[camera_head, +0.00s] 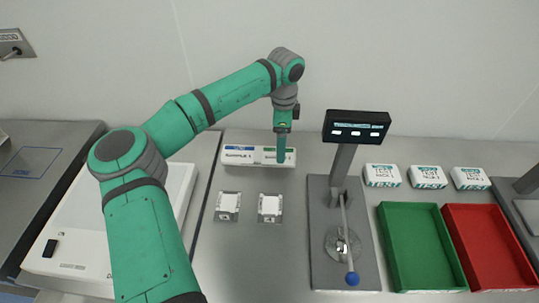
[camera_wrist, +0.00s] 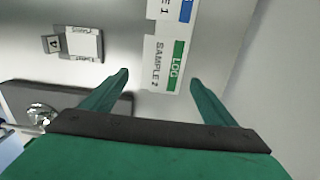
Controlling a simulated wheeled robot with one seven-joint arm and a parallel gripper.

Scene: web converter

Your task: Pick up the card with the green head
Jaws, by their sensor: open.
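The card with the green head (camera_wrist: 178,52) shows in the wrist view, white with "SAMPLE 2" on it, between my two fingers and just beyond their tips. A card with a blue head (camera_wrist: 186,12) lies beside it at the top edge. In the head view, both cards are at the white holder (camera_head: 230,161) at the back of the bench, the green-headed one partly hidden by my fingers. My gripper (camera_wrist: 159,80) is open and empty. In the head view my gripper (camera_head: 281,160) points down in front of the holder's right part.
Two small plates with white pads (camera_head: 228,203) (camera_head: 270,205) lie in front of the holder. To the right stand a device with a dark display (camera_head: 356,127) and blue-knobbed lever (camera_head: 352,279), a green tray (camera_head: 418,240), a red tray (camera_head: 488,240) and several white packs (camera_head: 427,177).

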